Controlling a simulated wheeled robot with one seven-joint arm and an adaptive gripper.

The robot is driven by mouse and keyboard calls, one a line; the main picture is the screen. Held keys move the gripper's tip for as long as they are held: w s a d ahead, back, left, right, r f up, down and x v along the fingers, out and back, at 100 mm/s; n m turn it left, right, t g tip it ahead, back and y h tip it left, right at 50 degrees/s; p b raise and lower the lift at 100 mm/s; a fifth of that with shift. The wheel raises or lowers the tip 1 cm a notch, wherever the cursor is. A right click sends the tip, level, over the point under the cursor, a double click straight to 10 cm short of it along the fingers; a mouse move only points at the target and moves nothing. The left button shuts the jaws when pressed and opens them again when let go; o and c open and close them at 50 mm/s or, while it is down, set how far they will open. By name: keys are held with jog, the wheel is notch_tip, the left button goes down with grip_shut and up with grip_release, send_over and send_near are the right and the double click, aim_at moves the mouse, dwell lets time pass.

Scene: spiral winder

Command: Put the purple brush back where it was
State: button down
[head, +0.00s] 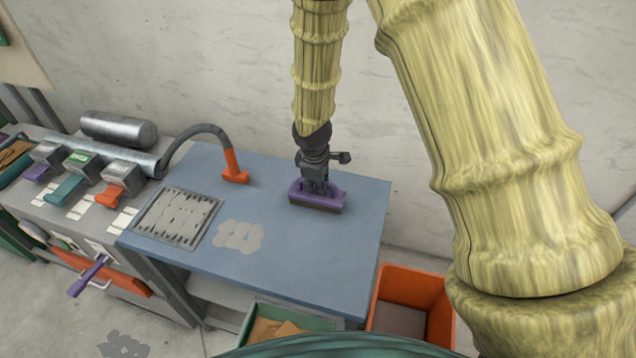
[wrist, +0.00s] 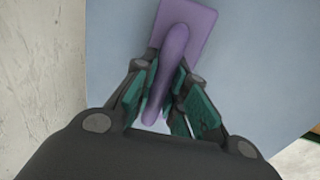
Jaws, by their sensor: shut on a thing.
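The purple brush (head: 318,196) has a flat purple block, a raised handle and dark bristles underneath. It is at the back right of the blue table (head: 300,255), bristles down; I cannot tell whether they touch the surface. My gripper (head: 316,184) is above the brush and shut on its handle. In the wrist view the brush (wrist: 190,25) extends forward from between the green finger pads of my gripper (wrist: 162,92). The fingers hide part of the handle.
A grate (head: 178,217) and a pale grey patch (head: 239,236) are on the table's left part. An orange nozzle on a hose (head: 234,168) stands at the back. An orange bin (head: 412,295) and a green bin (head: 285,325) are below the front. The table's right front is clear.

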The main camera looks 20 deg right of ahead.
aim_at(315, 199)
jog(key=shift+f, duration=0.1)
jog(key=c, duration=1.4)
grip_release()
jog(key=shift+c, duration=0.2)
notch_tip(315, 199, up, 12)
jog(key=s+a+b, duration=0.1)
jog(key=s+b, duration=0.1)
jog(key=shift+a, duration=0.2)
